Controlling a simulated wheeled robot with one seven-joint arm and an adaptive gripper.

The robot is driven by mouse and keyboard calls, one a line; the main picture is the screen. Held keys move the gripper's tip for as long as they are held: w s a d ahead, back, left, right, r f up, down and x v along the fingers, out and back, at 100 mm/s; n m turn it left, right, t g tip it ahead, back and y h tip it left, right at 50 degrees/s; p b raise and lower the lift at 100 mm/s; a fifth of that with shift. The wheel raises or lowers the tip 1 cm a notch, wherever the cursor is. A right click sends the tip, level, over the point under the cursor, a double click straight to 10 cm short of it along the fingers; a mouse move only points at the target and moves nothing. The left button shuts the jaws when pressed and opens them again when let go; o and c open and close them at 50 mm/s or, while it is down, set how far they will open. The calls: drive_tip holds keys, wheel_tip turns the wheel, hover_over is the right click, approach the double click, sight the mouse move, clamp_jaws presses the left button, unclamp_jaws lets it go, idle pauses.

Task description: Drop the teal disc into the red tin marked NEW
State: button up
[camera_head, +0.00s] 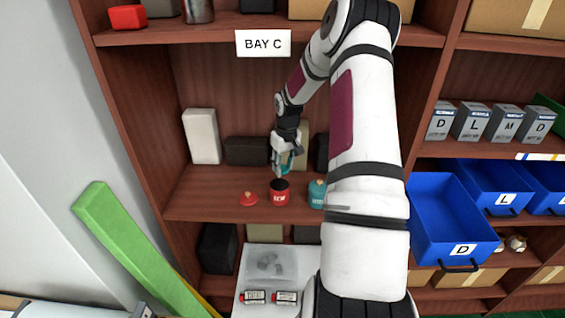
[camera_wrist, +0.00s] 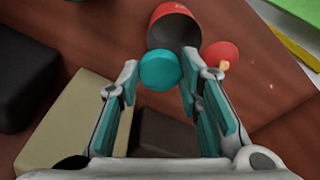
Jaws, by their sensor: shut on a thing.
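The red tin marked NEW (camera_head: 279,198) stands upright and open on the middle shelf of the bay, its dark mouth facing up. In the wrist view the red tin (camera_wrist: 168,10) is at the top. My gripper (camera_head: 283,172) is just above the tin in the head view. In the wrist view my gripper (camera_wrist: 160,66) is shut on the teal disc (camera_wrist: 160,71) at its fingertips. The disc overlaps the near edge of the tin's mouth in that view; the exact height gap cannot be told.
A red lid with a knob (camera_head: 249,199) lies left of the tin; the lid also shows in the wrist view (camera_wrist: 219,57). A teal tin (camera_head: 317,193) stands close on the right, partly behind my arm. A white box (camera_head: 202,136) and dark boxes (camera_head: 246,151) stand at the back.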

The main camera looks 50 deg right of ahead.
sight(284, 169)
drive_tip(key=shift+f+b, duration=0.6)
drive_tip(key=shift+f, duration=1.65)
drive_tip(key=o, duration=0.9)
drive_tip(key=r, duration=0.5)
drive_tip(key=s+r, duration=0.1)
drive_tip(key=r, duration=0.1)
drive_tip(key=shift+a+r, duration=0.2)
drive_tip(key=shift+r, duration=0.05)
